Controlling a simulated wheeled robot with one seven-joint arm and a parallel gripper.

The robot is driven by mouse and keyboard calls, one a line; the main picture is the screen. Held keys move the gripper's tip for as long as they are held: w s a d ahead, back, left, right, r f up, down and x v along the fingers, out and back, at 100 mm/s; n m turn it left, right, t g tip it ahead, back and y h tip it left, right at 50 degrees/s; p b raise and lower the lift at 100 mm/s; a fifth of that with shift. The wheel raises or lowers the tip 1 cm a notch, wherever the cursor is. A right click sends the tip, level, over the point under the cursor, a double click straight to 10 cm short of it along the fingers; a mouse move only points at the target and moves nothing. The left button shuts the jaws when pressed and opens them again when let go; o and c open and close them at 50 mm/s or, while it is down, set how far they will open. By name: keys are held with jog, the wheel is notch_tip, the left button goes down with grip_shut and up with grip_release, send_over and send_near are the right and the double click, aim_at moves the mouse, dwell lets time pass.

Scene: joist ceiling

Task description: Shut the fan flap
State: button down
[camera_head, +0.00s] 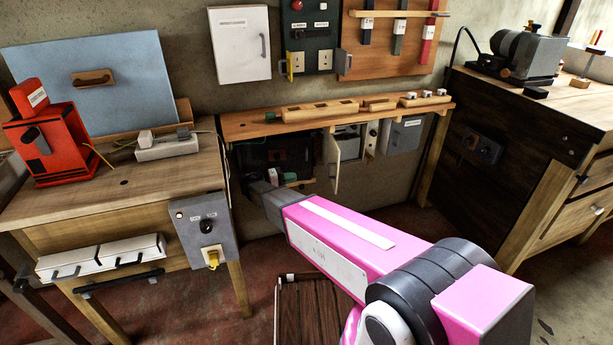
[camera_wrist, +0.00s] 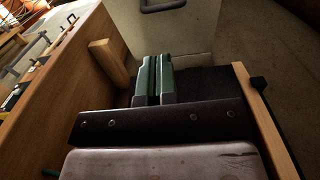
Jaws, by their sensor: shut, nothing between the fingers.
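A pale hinged panel (camera_head: 335,163) with a small handle stands swung out below the wall shelf; it appears to be the fan flap. To its left is a dark recess (camera_head: 275,152) with unclear contents. My gripper (camera_head: 272,176) is at the front of this recess, left of the panel, and my forearm partly hides the area. In the wrist view the green fingers of my gripper (camera_wrist: 156,62) are together and empty. They point at a pale panel (camera_wrist: 190,38) with a grey handle, probably the same flap. Contact between fingers and panel cannot be told.
The wooden shelf (camera_head: 245,128) runs above the recess; its wood stands close on the left in the wrist view. A grey box (camera_head: 402,136) hangs right of the flap. A workbench (camera_head: 130,190) is at left, a dark cabinet (camera_head: 510,150) at right. A slatted stool (camera_head: 308,310) stands below my arm.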

jog(key=x, duration=1.3)
jog(key=shift+d, duration=0.15)
